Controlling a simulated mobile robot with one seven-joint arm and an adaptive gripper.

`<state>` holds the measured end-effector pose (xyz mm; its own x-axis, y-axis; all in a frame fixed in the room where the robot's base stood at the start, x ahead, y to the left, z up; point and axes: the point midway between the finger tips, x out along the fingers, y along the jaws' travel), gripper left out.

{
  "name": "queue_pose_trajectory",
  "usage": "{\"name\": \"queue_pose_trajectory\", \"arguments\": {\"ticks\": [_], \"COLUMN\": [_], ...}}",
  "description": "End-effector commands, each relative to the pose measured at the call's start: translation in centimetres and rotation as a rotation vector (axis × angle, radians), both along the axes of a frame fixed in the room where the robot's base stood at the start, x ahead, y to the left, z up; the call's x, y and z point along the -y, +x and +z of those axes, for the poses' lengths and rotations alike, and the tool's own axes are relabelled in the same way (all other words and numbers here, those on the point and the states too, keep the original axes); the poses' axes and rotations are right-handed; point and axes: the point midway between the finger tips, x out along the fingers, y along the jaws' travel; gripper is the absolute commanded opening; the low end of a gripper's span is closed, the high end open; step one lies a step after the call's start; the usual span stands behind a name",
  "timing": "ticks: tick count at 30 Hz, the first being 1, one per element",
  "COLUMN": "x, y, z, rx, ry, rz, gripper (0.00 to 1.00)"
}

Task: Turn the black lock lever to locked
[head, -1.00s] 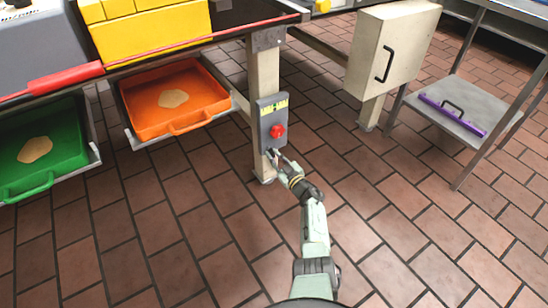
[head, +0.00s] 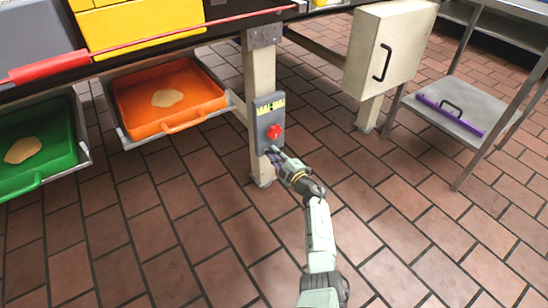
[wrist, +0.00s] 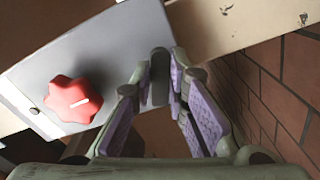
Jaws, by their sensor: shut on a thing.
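A grey control box (head: 263,119) with a yellow label is fixed to a cream post. A red knob (head: 274,132) with a white mark sits on its face; it also shows at the left of the wrist view (wrist: 72,98). Below the knob, at the box's lower end, is the black lock lever (wrist: 160,68), between my fingertips in the wrist view. My gripper (head: 275,156) is shut on the lever, its purple-padded fingers on either side of it. The fingers hide most of the lever in the head view, and I cannot tell its exact angle.
An orange tray (head: 190,112) and a green tray (head: 70,140) hang under the bench at left. The tiled floor in front is open.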

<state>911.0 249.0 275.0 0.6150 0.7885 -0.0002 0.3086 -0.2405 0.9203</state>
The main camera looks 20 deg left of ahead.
Motion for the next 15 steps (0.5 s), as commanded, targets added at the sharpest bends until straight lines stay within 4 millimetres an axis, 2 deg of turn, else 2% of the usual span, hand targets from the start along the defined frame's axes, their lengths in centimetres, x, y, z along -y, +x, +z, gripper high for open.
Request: {"name": "queue_pose_trajectory", "arguments": {"ticks": [15], "x": [0.16], "y": [0.16], "z": [0.79], "rx": [0.276], "ry": [-0.214], "rz": [0.000], "gripper": [0.00]}}
